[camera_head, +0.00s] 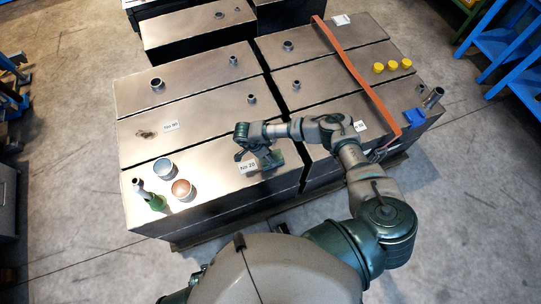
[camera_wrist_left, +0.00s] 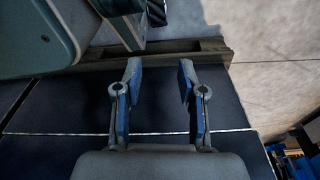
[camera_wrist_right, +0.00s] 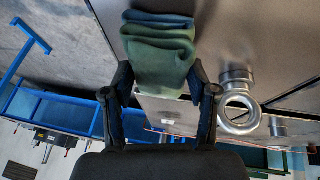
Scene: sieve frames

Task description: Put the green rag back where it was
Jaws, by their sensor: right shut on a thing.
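The folded green rag (camera_wrist_right: 160,52) is between the fingers of my right gripper (camera_wrist_right: 160,80) in the right wrist view. That gripper is shut on it. In the head view the rag (camera_head: 271,160) shows near the front edge of the left metal tank top, beside the "No 20" label (camera_head: 249,168), with my right gripper (camera_head: 262,155) over it. I cannot tell whether the rag touches the tank. My left gripper (camera_wrist_left: 160,88) is open and empty in the left wrist view, near dark tank sides and a wooden pallet (camera_wrist_left: 180,52).
A green bottle (camera_head: 156,202) and two round cans (camera_head: 163,168) (camera_head: 181,190) stand left of the gripper. Pipe stubs (camera_head: 252,98) rise from the tanks. An orange strap (camera_head: 352,70), yellow caps (camera_head: 392,65) and a blue item (camera_head: 413,117) lie to the right.

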